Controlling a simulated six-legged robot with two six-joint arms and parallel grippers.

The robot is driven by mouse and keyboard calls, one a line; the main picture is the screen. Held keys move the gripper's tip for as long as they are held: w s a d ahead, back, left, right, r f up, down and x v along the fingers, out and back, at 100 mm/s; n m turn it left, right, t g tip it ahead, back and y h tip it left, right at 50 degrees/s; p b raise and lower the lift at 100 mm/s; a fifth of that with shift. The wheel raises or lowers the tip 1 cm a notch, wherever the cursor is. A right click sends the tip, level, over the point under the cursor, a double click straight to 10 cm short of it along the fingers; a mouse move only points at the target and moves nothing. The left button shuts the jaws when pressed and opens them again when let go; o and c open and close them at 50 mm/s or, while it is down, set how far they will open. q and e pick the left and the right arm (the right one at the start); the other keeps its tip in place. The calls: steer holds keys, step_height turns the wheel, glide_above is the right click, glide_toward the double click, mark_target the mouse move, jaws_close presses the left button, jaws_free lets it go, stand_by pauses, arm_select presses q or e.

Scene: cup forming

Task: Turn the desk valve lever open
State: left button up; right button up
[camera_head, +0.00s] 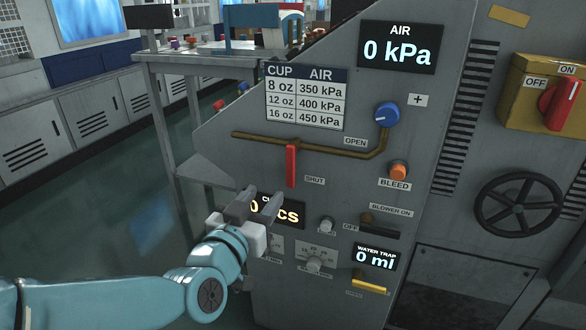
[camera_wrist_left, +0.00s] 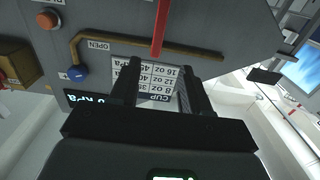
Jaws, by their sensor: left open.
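The red valve lever (camera_head: 291,166) hangs straight down from the brown pipe (camera_head: 362,155) on the sloped grey panel. Its lower end is beside the SHUT label, and the OPEN label is up and to the right along the pipe. My right gripper is not in view.
A blue knob (camera_head: 387,114) and orange BLEED button (camera_head: 398,170) sit right of the lever. The AIR display (camera_head: 398,48) reads 0 kPa. A black handwheel (camera_head: 519,205) and yellow switch box (camera_head: 545,95) are at the far right. A grey bench (camera_head: 200,62) stands behind left.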

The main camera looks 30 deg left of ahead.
mark_target(290, 164)
arm_select(q)
steer(key=p+x, duration=1)
steer(key=x, duration=0.4)
steer(key=shift+w+d, duration=0.1)
steer(key=shift+w, duration=0.15)
jaws_close()
